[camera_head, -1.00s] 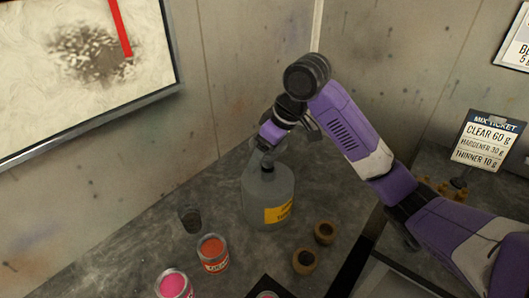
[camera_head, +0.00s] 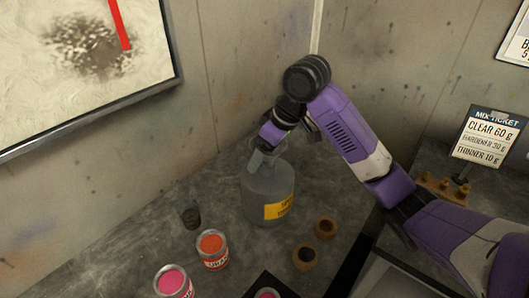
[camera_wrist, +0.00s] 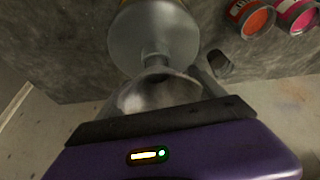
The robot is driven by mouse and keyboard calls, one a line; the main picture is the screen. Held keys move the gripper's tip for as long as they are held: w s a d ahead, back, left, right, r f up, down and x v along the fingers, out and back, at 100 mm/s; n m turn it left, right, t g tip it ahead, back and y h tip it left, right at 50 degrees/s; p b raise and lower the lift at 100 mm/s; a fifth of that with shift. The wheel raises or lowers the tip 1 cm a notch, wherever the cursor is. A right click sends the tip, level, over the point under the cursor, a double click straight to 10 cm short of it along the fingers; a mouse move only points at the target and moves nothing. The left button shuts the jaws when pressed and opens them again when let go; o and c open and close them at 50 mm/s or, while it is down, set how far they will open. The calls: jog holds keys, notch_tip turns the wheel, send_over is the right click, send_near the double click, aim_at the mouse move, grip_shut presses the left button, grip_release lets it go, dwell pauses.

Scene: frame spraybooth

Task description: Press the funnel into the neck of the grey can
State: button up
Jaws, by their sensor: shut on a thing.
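The grey can (camera_head: 268,205) with a yellow label stands upright on the bench in the head view. It also shows at the top of the wrist view (camera_wrist: 153,32). My gripper (camera_head: 268,145) is over the can's top, pointing down. In the wrist view the gripper (camera_wrist: 158,110) is shut on the grey funnel (camera_wrist: 155,92). The funnel's narrow end is at the can's neck, in line with it. I cannot tell how deep the spout sits, as the gripper and funnel hide the neck's opening.
A dark cup (camera_head: 191,217), an orange paint can (camera_head: 212,250) and a pink paint can (camera_head: 173,282) stand left of the grey can. Walls close in behind; a mix ticket (camera_head: 487,138) stands far right.

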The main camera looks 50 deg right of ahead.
jog(key=shift+f+b, duration=0.55)
jog(key=shift+f, duration=0.4)
jog(key=o, duration=1.4)
jog(key=shift+r, duration=0.1)
jog(key=v, duration=0.7)
jog(key=shift+s+r, duration=0.2)
jog(key=shift+r, duration=0.15)
jog(key=shift+w, duration=0.1)
